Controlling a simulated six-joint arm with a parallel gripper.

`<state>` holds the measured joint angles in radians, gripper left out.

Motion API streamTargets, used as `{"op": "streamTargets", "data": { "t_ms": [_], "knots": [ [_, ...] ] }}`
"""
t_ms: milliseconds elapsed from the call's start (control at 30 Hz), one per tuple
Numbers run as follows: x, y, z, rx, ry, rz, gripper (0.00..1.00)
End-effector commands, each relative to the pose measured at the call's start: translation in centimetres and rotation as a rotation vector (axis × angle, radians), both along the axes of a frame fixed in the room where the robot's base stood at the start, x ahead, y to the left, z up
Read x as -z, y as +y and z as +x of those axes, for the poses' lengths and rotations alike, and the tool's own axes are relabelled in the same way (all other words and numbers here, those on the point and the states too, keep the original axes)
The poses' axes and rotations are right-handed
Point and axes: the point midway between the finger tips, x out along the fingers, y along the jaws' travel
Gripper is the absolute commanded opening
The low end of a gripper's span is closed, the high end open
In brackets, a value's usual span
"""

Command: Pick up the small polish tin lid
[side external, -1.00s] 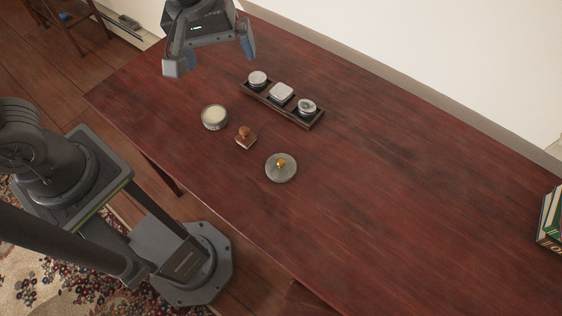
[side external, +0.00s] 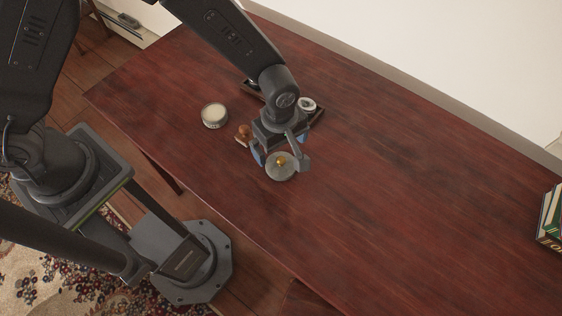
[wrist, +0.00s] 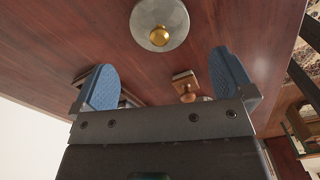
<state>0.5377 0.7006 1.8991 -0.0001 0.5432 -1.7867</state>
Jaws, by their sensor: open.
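A round grey lid (side external: 276,173) with a gold knob lies flat on the table in the side view. It also shows at the top of the wrist view (wrist: 172,14), beyond my fingertips. My gripper (side external: 281,161) is open and empty, with its two blue-padded fingers spread above the table by the lid; contact is not visible. A round tin (side external: 214,117) with a pale cream top stands to the left.
A small square brown block (wrist: 184,78) with a wooden knob sits close to my gripper. The dark tray (side external: 319,117) with small containers is partly hidden behind my arm. Books (side external: 550,222) stand at the right edge.

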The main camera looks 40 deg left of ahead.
Motion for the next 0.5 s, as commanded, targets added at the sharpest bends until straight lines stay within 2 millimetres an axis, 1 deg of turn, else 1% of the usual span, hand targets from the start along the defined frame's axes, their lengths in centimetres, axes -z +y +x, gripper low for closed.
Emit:
{"op": "streamTargets", "data": {
  "t_ms": [33,267,500],
  "knots": [
    [0.6,0.0,0.0,0.0,0.001,0.0,1.0],
    [2.2,0.0,0.0,0.001,0.0,0.0,1.0],
    [5.6,-0.2,-0.2,0.0,0.001,0.0,1.0]
  ]
}}
